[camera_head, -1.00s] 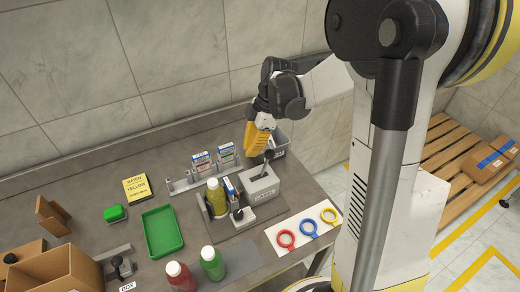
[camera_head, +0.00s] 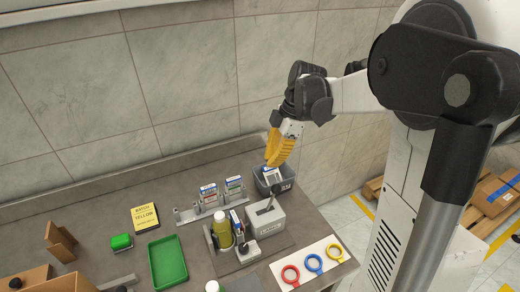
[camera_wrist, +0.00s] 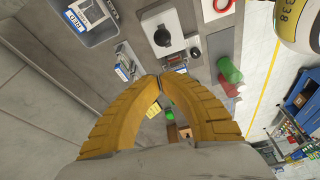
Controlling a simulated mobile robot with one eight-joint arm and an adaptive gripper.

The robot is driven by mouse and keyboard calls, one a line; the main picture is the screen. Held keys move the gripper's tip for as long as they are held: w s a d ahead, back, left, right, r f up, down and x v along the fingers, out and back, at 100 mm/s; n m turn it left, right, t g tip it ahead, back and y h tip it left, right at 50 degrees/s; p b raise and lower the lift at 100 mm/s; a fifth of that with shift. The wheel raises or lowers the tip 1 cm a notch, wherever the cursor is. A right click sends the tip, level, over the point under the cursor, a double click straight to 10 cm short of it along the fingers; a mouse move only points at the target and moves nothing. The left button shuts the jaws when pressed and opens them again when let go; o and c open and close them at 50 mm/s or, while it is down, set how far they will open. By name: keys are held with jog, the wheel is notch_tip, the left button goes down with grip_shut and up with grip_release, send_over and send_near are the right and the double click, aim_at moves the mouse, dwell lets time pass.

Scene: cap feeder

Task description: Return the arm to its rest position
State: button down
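My gripper (camera_head: 272,164) has yellow ribbed fingers and hangs above the table's back right, beyond the grey label box (camera_head: 264,220) and close to the grey bin (camera_head: 289,180) in the picture. In the wrist view, the fingertips of my gripper (camera_wrist: 163,78) meet with nothing between them. The upper arm and elbow fill the right of the head view. The label box, with a dark lever on top, also shows in the wrist view (camera_wrist: 158,20).
The bin holds blue-and-white packets. A tiled wall (camera_head: 190,70) is behind.

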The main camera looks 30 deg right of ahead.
jog(key=s+a+f+m+t+h+b, duration=0.1)
jog(key=s+a+f+m+t+b, duration=0.1)
jog(key=s+m, duration=0.5)
jog(key=s+a+f+m+t+h+b, duration=0.2)
jog(key=s+a+m+t+b, duration=0.2)
jog(key=s+a+m+b, duration=0.3)
jog(key=shift+s+a+f+m+h, duration=0.35)
jog(key=shift+s+a+m, duration=0.2)
jog(key=shift+m, duration=0.35)
